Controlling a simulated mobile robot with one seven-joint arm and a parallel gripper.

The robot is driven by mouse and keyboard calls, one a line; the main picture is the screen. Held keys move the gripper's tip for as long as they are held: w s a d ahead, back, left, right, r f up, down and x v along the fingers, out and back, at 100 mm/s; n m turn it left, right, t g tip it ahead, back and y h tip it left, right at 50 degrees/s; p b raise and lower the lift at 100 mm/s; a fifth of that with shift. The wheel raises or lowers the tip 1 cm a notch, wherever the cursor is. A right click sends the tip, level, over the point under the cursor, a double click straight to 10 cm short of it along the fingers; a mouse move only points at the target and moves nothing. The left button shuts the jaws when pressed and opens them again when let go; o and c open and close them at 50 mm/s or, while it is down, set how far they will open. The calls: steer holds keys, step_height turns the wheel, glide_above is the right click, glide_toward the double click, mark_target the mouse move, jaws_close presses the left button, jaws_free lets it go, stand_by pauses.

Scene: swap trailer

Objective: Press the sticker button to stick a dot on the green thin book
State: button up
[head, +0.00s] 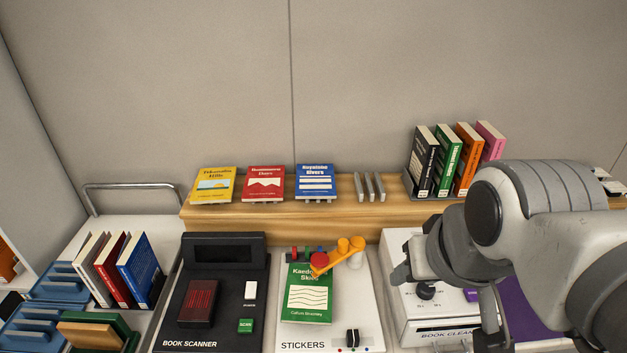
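The green thin book (308,304) lies flat, cover up, on the white STICKERS machine (365,295). Its cover shows a white title and a white panel with wavy lines. An orange arm (336,259) with a red round button (319,260) reaches over the book's top edge and hides part of it. A black knob (352,338) sits at the machine's front, near small coloured dots. My gripper (403,269) is right of the sticker machine, above the book cleaner, apart from the button. It is seen side-on and partly hidden, so its opening is unclear.
The black book scanner (223,255) stands left of the sticker machine. The white book cleaner (410,318) is at right, partly behind my arm. A wooden shelf (340,213) behind carries displayed and upright books. Several books stand in a rack (75,285) at left.

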jaws_close()
stand_by(1.4)
